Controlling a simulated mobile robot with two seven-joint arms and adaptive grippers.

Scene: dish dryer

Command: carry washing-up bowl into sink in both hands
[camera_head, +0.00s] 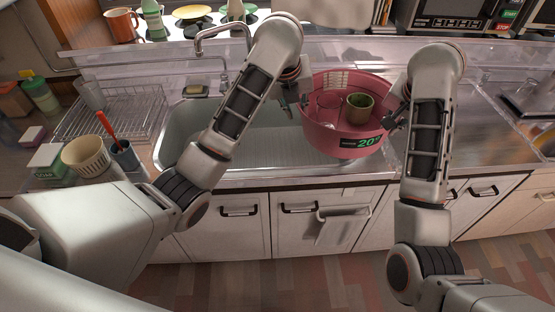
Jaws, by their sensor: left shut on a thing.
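The pink-red washing-up bowl (352,143) is at the right end of the sink (181,146), overlapping its right part in the picture. It looks upright; I cannot tell how high it is above the sink. A green cup (360,106) and a pinkish, see-through vessel (328,104) are inside it. My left gripper (289,108) is shut on the bowl's left side at the rim. My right gripper (388,122) is at the bowl's right side, mostly hidden by its own arm, so its jaws do not show clearly.
A tap (222,30) arches over the sink's back. A wire dish rack (138,108) stands left of the sink, with a cream basket (86,156) and a cup with a red-handled brush (124,155) in front. A towel (339,226) hangs below the counter. The sink's left part is clear.

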